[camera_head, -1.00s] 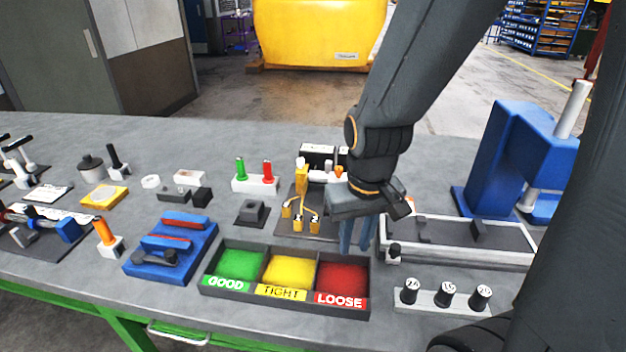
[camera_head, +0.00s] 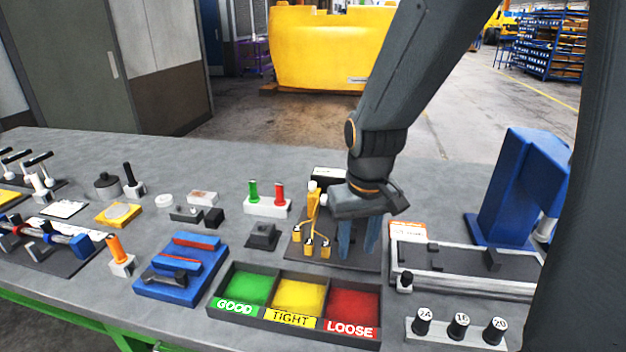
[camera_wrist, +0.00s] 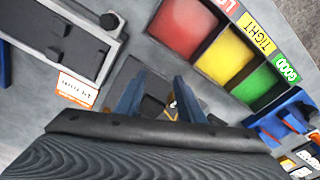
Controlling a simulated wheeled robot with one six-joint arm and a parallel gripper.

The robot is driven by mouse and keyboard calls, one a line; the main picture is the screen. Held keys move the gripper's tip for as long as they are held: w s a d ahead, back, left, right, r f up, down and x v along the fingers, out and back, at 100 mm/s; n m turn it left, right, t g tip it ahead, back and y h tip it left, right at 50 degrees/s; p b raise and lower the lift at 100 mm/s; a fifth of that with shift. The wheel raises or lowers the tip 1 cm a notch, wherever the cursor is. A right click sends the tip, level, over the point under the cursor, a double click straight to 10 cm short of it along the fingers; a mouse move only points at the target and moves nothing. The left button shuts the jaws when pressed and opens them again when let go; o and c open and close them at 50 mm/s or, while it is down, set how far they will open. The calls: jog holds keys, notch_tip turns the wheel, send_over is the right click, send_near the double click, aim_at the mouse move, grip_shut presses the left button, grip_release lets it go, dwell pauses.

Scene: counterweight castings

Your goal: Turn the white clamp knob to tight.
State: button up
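My gripper (camera_head: 358,240) points down over a dark plate (camera_head: 298,250) with yellow hooked parts (camera_head: 318,238), behind the sorting tray. Its two blue-grey fingers are apart in the wrist view (camera_wrist: 155,95). A dark block and a bit of yellow show between and beyond them; nothing is clearly held. I cannot pick out the white clamp knob with certainty. A white post with a black grip (camera_head: 40,186) stands at the far left, beside a rail fixture with blue and red clamps (camera_head: 80,245). These are well away from my gripper.
The GOOD, TIGHT, LOOSE tray (camera_head: 297,340) lies in front of my gripper. A long grey fixture (camera_head: 465,285) with a black knob (camera_head: 404,282) is to its right, near a blue press (camera_head: 515,190). The back of the bench is mostly clear.

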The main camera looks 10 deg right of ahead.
aim_at(313, 183)
jog(key=w+a+r+n, duration=0.1)
jog(key=w+r, duration=0.2)
jog(key=w, duration=0.5)
jog(key=w+a+r+n, duration=0.1)
jog(key=w+a+r, duration=0.1)
jog(key=w, duration=0.6)
jog(key=w+a+r+n+g+p, duration=0.1)
jog(key=w+r, duration=0.3)
jog(key=w, duration=0.4)
jog(key=shift+w+a+r+n, duration=0.2)
jog(key=shift+r+n, duration=0.2)
jog(key=shift+f+p, duration=1.2)
jog(key=shift+f, duration=2.6)
grip_shut()
